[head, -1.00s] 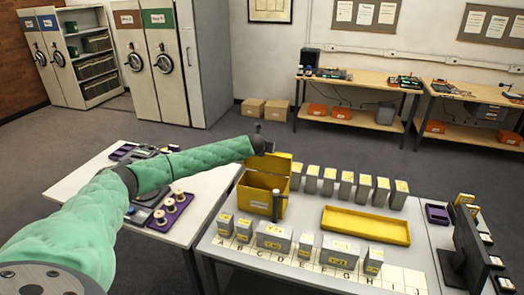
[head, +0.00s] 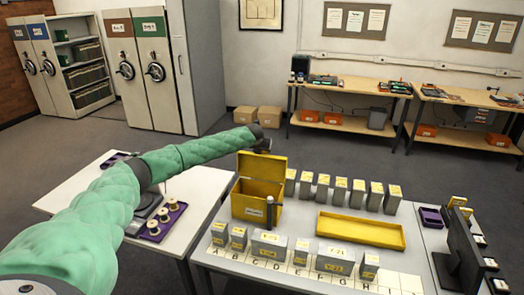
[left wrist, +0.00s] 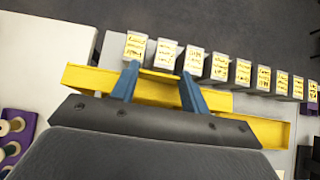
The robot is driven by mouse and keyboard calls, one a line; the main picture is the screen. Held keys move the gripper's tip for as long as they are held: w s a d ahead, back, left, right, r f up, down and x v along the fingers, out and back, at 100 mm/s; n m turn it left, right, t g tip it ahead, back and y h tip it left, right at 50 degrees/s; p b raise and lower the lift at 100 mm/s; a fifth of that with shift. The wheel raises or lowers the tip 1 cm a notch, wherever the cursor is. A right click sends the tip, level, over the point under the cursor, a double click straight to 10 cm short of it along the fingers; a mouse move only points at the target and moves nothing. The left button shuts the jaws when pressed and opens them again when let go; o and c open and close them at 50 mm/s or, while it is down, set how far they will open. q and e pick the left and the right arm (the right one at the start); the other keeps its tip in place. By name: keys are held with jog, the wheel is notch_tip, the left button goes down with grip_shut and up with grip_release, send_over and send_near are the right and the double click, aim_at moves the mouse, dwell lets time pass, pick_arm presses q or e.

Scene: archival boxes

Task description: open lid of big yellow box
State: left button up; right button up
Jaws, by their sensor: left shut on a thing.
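The big yellow box (head: 252,208) stands at the left end of the grey table in the head view, its front and inside showing. Its yellow lid (head: 262,166) stands raised at the back. My left gripper (head: 262,146) is at the top edge of the lid, partly hidden behind it. In the left wrist view, the two blue fingers of my left gripper (left wrist: 160,72) are shut on a yellow edge, which appears to be the lid. The long yellow strip (left wrist: 85,76) beside them is partly covered by the gripper body. My right gripper is not in view.
A dark cylinder (head: 271,211) stands right in front of the box. Several grey boxes stand in a row behind the yellow tray (head: 360,229), and others on lettered squares in front. A white table (head: 85,199) with spools is at the left. A monitor (head: 462,250) stands at the right.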

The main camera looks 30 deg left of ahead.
pick_arm(q)
jog(key=shift+w+a+r, duration=0.1)
jog(key=shift+w+r, duration=0.05)
jog(key=shift+r, duration=0.25)
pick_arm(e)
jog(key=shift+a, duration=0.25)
pick_arm(q)
jog(key=o, duration=1.3)
jog(key=shift+o, duration=0.5)
jog(key=shift+s, duration=0.2)
jog(key=shift+f, duration=0.1)
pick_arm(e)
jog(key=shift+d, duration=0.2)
pick_arm(q)
jog(key=shift+s+b, duration=0.35)
jog(key=shift+b, duration=0.15)
jog(key=b+v, duration=0.3)
jog(key=v, duration=0.4)
jog(key=shift+r, duration=0.3)
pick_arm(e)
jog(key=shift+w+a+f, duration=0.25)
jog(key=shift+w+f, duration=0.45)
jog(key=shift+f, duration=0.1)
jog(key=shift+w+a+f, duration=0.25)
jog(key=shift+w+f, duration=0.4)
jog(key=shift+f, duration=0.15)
